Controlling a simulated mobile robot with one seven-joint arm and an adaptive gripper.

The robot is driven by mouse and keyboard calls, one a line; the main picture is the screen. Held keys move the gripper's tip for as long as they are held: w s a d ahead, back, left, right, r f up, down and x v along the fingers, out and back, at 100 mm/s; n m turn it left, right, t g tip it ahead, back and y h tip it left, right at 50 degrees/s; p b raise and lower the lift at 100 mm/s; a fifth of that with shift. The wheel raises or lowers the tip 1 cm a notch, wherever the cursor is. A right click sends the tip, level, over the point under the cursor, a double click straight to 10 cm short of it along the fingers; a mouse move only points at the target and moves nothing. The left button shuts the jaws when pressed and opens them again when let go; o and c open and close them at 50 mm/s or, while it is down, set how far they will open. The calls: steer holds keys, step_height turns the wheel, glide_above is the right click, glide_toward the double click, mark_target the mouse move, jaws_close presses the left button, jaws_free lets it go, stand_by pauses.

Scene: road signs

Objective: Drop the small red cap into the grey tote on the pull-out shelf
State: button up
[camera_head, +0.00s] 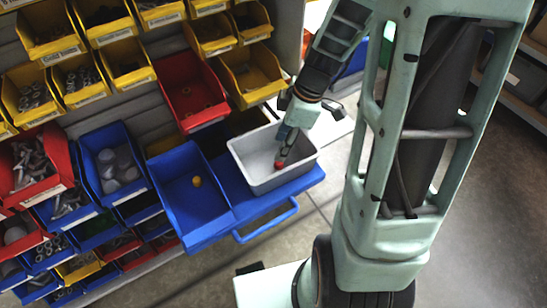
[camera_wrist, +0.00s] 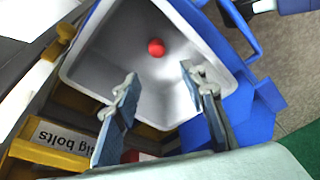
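The small red cap (camera_wrist: 156,48) is a round red piece inside the grey tote (camera_wrist: 78,62), apart from both fingers in the wrist view. In the head view the cap (camera_head: 279,164) shows just below my fingertips, within the tote (camera_head: 240,150). The tote sits on the blue pull-out shelf (camera_head: 309,184). My gripper (camera_wrist: 160,90) is open, its two fingers wide apart with nothing between them. It points down over the tote, and in the head view it (camera_head: 283,146) reaches inside the tote's rim.
A blue bin (camera_head: 175,208) holding a small yellow piece (camera_head: 197,181) stands left of the tote. A red bin (camera_head: 180,66) and a yellow bin (camera_head: 262,93) are behind it. Racks of coloured bins fill the left. Open floor lies in front of the shelf.

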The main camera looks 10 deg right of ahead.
steer(key=v, duration=1.2)
